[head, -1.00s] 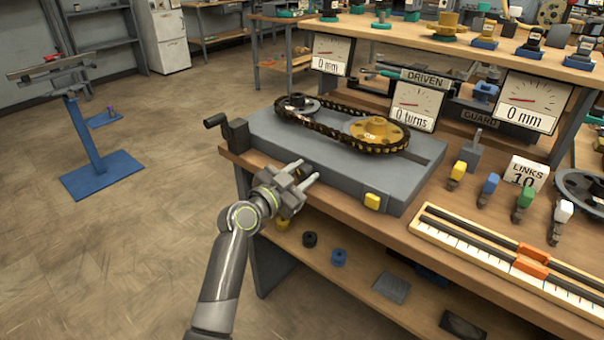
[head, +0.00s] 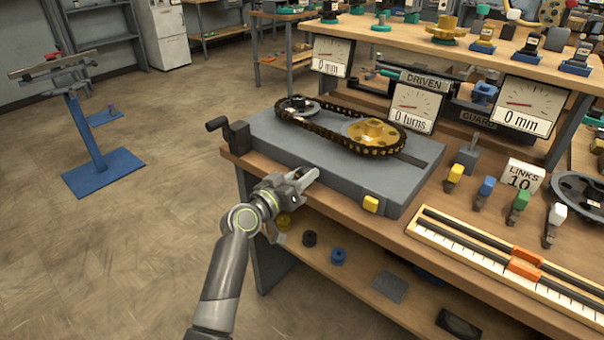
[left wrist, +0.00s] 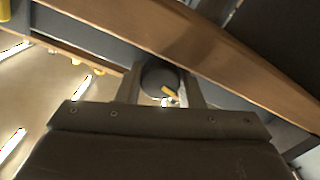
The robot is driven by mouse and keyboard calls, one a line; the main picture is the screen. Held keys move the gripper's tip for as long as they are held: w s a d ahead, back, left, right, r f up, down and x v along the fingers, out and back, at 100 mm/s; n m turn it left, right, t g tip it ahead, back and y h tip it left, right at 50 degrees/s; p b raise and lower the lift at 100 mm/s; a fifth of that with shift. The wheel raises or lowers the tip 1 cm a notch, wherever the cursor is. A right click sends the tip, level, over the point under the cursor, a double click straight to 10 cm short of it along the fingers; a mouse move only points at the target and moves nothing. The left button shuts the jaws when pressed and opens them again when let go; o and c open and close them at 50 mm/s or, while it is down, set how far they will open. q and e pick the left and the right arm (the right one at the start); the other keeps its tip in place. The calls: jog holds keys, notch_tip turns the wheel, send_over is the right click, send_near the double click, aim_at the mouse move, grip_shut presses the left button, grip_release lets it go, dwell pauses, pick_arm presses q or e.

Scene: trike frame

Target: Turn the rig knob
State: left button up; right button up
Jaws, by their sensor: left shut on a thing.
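The chain rig is a grey block (head: 280,140) on the bench, with a dark sprocket (head: 298,107) and a gold sprocket (head: 372,131) joined by a chain (head: 330,135). My left gripper (head: 308,177) is at the block's front side, above the bench edge. In the left wrist view its two fingers are shut on a dark round knob (left wrist: 155,77) with a yellow mark. The gripper hides the knob in the head view. The dials (head: 335,56) (head: 414,107) (head: 528,103) read 0 mm, 0 turns and 0 mm. My right gripper is not in view.
A black crank (head: 218,124) sticks out at the block's left end. A yellow button-like part (head: 371,204) is on its front right. A ruler tray with orange sliders (head: 524,263) lies at the right. A lower shelf (head: 345,278) holds small parts.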

pick_arm(q)
jog(key=shift+n, duration=0.4)
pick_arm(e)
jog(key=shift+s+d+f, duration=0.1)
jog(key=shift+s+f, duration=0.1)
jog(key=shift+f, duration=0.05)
pick_arm(q)
jog(key=shift+f, duration=0.1)
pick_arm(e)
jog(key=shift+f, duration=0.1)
pick_arm(q)
jog(key=o, duration=0.7)
jog(key=v, duration=1.7)
jog(key=shift+s+a, duration=0.15)
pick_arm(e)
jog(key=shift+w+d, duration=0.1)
